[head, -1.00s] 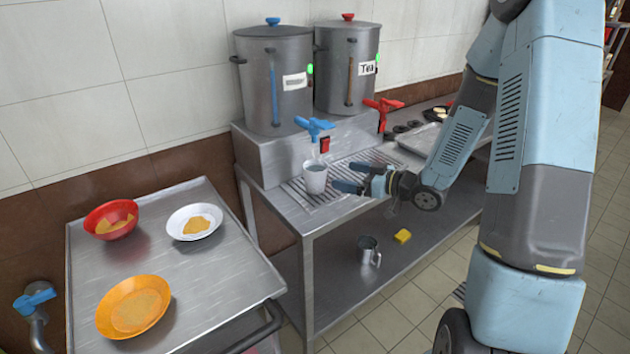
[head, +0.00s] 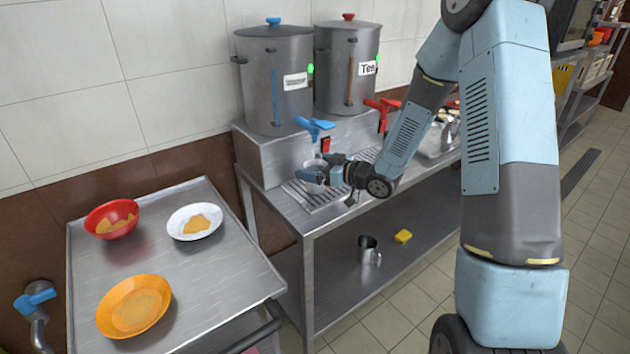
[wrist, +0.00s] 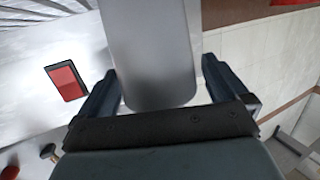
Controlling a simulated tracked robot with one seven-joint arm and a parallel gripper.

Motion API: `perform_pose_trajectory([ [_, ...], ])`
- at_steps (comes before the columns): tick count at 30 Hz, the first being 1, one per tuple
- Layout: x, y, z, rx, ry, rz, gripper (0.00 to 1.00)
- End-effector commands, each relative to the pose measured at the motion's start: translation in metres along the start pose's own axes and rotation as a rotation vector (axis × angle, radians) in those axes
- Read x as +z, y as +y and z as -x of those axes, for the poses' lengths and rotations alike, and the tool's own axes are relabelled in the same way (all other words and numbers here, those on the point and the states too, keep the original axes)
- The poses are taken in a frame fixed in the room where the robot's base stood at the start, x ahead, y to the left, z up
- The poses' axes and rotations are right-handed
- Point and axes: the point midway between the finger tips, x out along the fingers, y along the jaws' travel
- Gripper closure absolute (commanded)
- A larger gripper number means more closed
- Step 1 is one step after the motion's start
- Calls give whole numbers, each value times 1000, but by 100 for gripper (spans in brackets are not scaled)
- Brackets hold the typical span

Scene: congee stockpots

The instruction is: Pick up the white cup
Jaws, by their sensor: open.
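The white cup (head: 314,164) stands on the slatted drip tray (head: 328,200) below the blue tap. In the head view my gripper hides most of it. My gripper (head: 321,168) is at the cup, with its fingers on either side of it. In the wrist view a smooth pale grey body, which I take to be the cup (wrist: 150,55), lies between the two dark fingers of my gripper (wrist: 160,85). The fingers are open, and a gap shows at least on the right side.
Two steel urns (head: 272,95) (head: 346,75) stand behind, with a blue tap (head: 314,127) and a red tap (head: 382,107) jutting out above. A red switch (head: 326,145) is close by. Left, a trolley (head: 215,262) holds bowls.

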Motion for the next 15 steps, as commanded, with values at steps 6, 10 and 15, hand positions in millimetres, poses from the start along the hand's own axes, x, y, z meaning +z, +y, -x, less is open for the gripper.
perform_pose_trajectory([
  [6,0,0,-14,1,0,-1,0],
  [10,0,0,-14,1,0,-1,0],
  [15,0,0,-14,1,0,-1,15],
])
